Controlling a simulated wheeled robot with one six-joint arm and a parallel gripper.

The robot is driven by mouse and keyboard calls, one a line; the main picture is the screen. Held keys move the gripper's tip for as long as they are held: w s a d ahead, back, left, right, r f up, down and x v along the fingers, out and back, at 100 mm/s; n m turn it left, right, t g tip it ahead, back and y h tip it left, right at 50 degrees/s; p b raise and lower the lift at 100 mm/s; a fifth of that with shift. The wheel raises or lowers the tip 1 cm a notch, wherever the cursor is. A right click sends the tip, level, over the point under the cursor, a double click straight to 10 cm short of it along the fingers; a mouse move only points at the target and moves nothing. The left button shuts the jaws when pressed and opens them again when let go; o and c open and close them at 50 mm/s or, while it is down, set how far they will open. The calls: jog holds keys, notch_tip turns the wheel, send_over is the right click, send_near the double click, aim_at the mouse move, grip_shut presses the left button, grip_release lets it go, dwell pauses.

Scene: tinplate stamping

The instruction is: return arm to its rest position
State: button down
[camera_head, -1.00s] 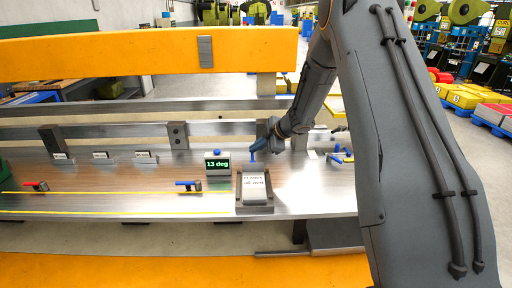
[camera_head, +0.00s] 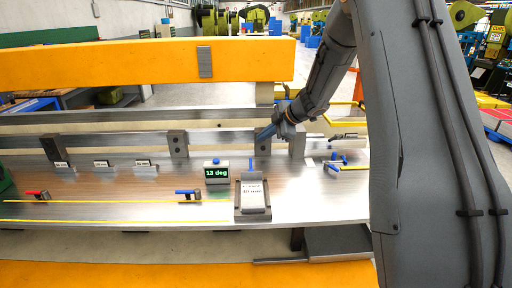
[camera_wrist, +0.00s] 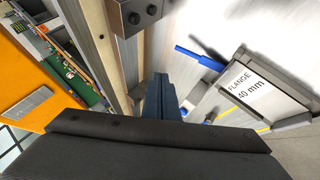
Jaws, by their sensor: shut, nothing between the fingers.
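My gripper (camera_head: 266,134) is in the head view at the end of my dark grey arm, above the back part of the steel bench (camera_head: 120,208). Its blue fingers are shut with nothing between them, and they also show in the wrist view (camera_wrist: 160,92). It is apart from the bench top. Below it stands a grey block with a white label card (camera_head: 253,197) and a blue upright lever (camera_head: 252,164). In the wrist view the card (camera_wrist: 250,85) reads "FLANGE 40 mm", and the blue lever (camera_wrist: 199,57) lies to its left.
A display (camera_head: 217,173) reading "13 deg" stands left of the card. Blue-handled (camera_head: 188,193) and red-handled (camera_head: 38,194) parts lie farther left. An orange beam (camera_head: 110,62) crosses behind the bench. Steel rails with dark blocks (camera_head: 178,144) run along the back. The air above the front bench is clear.

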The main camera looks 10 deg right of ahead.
jog(key=s+a+f+m+g+h+b, duration=0.1)
jog(key=s+m, duration=0.5)
jog(key=s, duration=0.6)
jog(key=s+a+f+m+g+h+b, duration=0.2)
jog(key=s+m, duration=0.4)
jog(key=s, duration=0.6)
jog(key=s+a+f+m+g+h+b, duration=0.1)
jog(key=s+f+m, duration=0.4)
jog(key=s, duration=0.8)
jog(key=shift+a+f+m+g+h+b, duration=0.2)
jog(key=shift+m+g+h+b, duration=0.2)
jog(key=shift+g+h, duration=0.55)
